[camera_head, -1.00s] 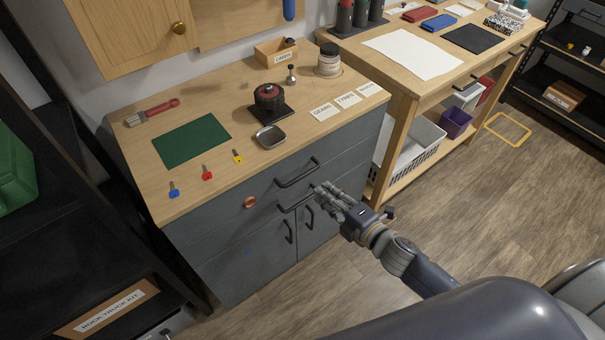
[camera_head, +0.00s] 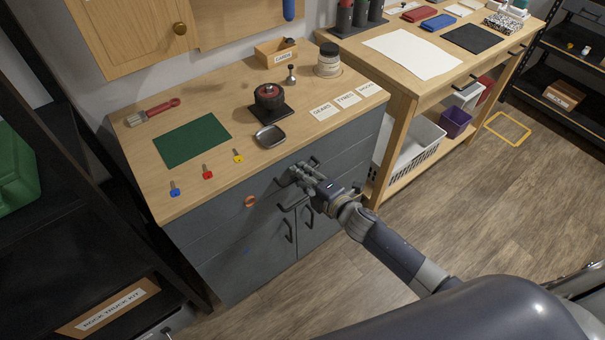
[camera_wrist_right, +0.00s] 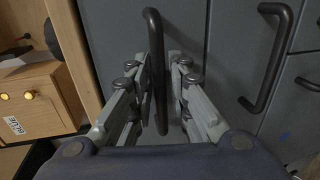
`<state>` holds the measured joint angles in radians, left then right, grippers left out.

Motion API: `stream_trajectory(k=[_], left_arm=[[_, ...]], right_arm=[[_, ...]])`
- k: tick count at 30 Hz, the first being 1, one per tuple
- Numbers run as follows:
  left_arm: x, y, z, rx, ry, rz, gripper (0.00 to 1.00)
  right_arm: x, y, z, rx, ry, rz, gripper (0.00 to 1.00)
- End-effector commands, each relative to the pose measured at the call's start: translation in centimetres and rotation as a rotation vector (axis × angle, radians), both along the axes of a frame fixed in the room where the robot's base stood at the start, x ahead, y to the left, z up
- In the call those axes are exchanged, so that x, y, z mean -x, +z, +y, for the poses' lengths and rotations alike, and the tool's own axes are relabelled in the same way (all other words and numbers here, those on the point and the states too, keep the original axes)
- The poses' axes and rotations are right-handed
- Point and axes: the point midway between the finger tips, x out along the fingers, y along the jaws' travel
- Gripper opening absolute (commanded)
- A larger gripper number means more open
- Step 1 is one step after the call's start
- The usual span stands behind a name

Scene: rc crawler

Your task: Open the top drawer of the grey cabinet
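The grey cabinet (camera_head: 222,226) stands under a wooden top, and its top drawer (camera_head: 345,143) looks closed. The top drawer's dark bar handle (camera_head: 313,160) is partly hidden behind my right gripper (camera_head: 297,172). In the right wrist view this handle (camera_wrist_right: 157,70) runs between the two sets of fingers of my right gripper (camera_wrist_right: 162,75). The fingers stand apart on both sides of the bar; I cannot tell whether they touch it. The second drawer's handle (camera_head: 288,207) is just below, and it shows right of the gripper in the wrist view (camera_wrist_right: 268,62). My left gripper is not in view.
Lower door handles (camera_head: 289,232) stick out below. Blue, red and yellow keys, a green mat (camera_head: 192,140) and a small tray (camera_head: 270,136) lie on top. A workbench (camera_head: 402,92) stands to the right.

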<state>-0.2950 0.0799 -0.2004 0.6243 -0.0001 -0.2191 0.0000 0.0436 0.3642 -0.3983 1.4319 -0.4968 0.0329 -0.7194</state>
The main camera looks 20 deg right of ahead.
Motion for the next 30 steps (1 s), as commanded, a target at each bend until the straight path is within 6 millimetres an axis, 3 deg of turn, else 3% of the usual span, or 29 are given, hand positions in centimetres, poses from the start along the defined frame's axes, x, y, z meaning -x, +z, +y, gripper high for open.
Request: stream_trajectory(k=[5, 7, 8, 19, 25, 30], left_arm=[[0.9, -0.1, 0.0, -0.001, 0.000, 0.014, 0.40], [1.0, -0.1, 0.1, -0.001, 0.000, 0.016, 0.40], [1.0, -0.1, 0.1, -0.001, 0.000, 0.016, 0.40], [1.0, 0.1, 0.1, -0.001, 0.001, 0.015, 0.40], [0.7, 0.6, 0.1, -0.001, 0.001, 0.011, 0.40], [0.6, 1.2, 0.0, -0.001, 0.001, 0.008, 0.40]], right_arm=[[0.0, 0.0, 0.0, 0.000, 0.000, 0.000, 0.17], [0.0, 0.0, 0.0, 0.000, 0.000, 0.000, 0.01], [0.0, 0.0, 0.0, 0.000, 0.000, 0.000, 0.00], [0.8, -0.1, -0.3, 0.001, -0.001, 0.002, 0.00], [3.6, -0.1, -1.4, 0.002, -0.002, 0.005, 0.00], [7.6, -0.1, -2.7, 0.002, -0.001, 0.007, 0.00]])
